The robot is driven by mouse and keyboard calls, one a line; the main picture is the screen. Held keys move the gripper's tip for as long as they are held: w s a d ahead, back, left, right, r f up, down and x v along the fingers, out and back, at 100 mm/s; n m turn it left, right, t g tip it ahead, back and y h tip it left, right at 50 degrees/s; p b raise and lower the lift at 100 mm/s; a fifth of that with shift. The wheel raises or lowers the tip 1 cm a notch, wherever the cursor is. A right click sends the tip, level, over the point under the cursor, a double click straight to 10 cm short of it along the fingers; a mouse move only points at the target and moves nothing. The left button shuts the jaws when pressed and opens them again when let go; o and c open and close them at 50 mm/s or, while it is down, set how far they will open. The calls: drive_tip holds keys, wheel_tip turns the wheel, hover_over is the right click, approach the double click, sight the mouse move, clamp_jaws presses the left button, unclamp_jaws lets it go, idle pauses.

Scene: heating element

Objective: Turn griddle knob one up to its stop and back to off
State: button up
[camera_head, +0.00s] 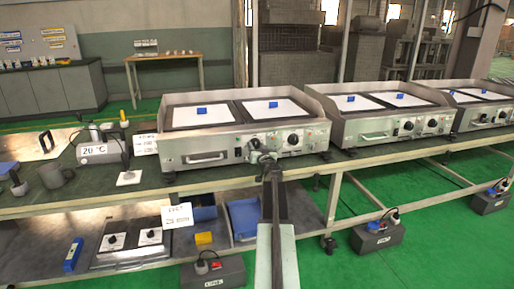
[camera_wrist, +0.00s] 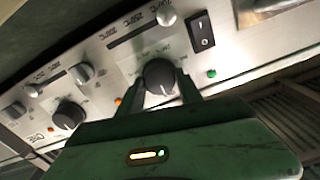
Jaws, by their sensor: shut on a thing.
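The nearest steel griddle (camera_head: 200,150) stands on the bench, with two black knobs on its front panel. My gripper (camera_head: 262,157) is at the left knob of this griddle, and its arm partly hides that knob. In the wrist view my gripper (camera_wrist: 161,88) has one finger on each side of the black knob (camera_wrist: 159,76) and is shut on it. The knob's pointer mark is too small to read. The other knob (camera_wrist: 68,115) of this panel is free, and it also shows in the head view (camera_head: 293,139).
A black rocker switch (camera_wrist: 201,34) and a green lamp (camera_wrist: 211,73) are close to the held knob. A second griddle (camera_head: 350,130) stands to the right.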

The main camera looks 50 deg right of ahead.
drive_tip(key=shift+s, duration=0.1)
drive_tip(key=o, duration=1.4)
drive_tip(key=v, duration=0.7)
drive_tip(key=shift+s+a, duration=0.25)
